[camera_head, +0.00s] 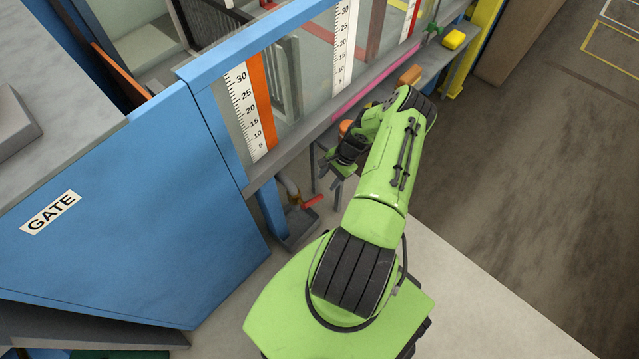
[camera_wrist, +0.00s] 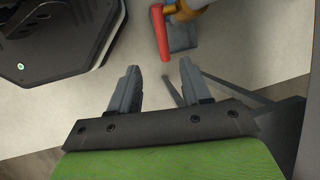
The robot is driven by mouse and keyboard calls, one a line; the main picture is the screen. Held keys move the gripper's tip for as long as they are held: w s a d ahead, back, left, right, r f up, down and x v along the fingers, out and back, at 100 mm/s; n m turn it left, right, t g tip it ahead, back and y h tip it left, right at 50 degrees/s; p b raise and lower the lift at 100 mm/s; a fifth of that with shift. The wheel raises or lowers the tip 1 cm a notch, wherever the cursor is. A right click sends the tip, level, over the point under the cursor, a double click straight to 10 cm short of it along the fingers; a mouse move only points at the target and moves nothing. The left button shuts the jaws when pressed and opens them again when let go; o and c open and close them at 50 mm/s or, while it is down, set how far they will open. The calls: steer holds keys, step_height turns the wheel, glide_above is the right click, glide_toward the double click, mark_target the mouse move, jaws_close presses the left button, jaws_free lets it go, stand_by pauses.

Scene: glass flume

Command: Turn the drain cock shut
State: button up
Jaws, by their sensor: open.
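The drain cock shows as a red lever handle (camera_head: 312,202) on a brass-coloured pipe fitting (camera_head: 292,192) below the flume's glass wall. In the wrist view the red handle (camera_wrist: 159,33) is at the top, joined to the yellow-brass body (camera_wrist: 184,10) to its right. My gripper (camera_head: 337,172) is to the right of the handle and a little higher in the head view. In the wrist view my gripper (camera_wrist: 158,78) is open, with nothing between its fingers. The handle lies just beyond the fingertips, apart from them.
A grey tray (camera_head: 300,238) sits on the floor under the cock. The blue flume frame (camera_head: 268,208) and glass wall with white scales (camera_head: 240,104) stand beside my arm. Open floor (camera_head: 520,190) is at right.

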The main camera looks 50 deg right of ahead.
mark_target(312, 201)
steer(key=b+x, duration=0.2)
steer(key=x, duration=0.3)
steer(key=b+x, duration=0.1)
steer(key=x, duration=0.4)
steer(key=b+x, duration=0.2)
steer(key=x, duration=0.3)
steer(key=shift+w+a+r+b, duration=0.1)
steer(key=shift+w+a+b, duration=0.15)
steer(key=shift+a, duration=0.2)
steer(key=shift+c, duration=0.3)
jaws_close()
